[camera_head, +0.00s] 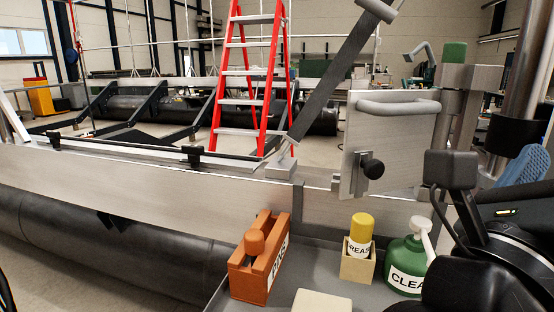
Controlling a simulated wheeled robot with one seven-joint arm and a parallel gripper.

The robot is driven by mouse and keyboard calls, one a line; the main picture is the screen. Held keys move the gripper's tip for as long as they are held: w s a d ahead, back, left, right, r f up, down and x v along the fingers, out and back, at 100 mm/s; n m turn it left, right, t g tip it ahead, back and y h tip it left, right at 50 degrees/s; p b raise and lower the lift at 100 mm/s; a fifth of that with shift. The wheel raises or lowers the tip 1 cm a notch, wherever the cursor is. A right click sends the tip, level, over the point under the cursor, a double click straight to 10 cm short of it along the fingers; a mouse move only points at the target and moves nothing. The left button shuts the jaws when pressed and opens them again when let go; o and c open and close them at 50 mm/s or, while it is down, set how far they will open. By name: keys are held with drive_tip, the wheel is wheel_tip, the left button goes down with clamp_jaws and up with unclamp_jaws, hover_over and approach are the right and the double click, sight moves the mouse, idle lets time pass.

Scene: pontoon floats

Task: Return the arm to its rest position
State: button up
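Dark links of my arm (485,255) fill the lower right of the head view, folded close to my body, with a cable and a small green light. A boxy dark part of it stands in front of the metal frame's right end. I see no gripper fingers, so what my gripper holds, if anything, cannot be seen.
A grey tray (328,275) below holds an orange box (258,275), a yellow-capped grease container (361,235) in a holder, and a green pump bottle (406,264). Behind are a long metal beam (120,185), a panel with a handle and black knob (385,135), and a red ladder (245,80).

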drive_tip(key=s+a+f+m+t+y, duration=0.1)
drive_tip(key=s+a+f+m+y, duration=0.1)
drive_tip(key=s+f+m+y, duration=0.8)
drive_tip(key=s+a+f+m+t+y, duration=0.2)
drive_tip(key=s+f+m+y, duration=0.9)
drive_tip(key=s+f+m, duration=0.5)
wheel_tip(320, 180, down, 6)
drive_tip(key=m, duration=0.6)
drive_tip(key=shift+c, duration=0.3)
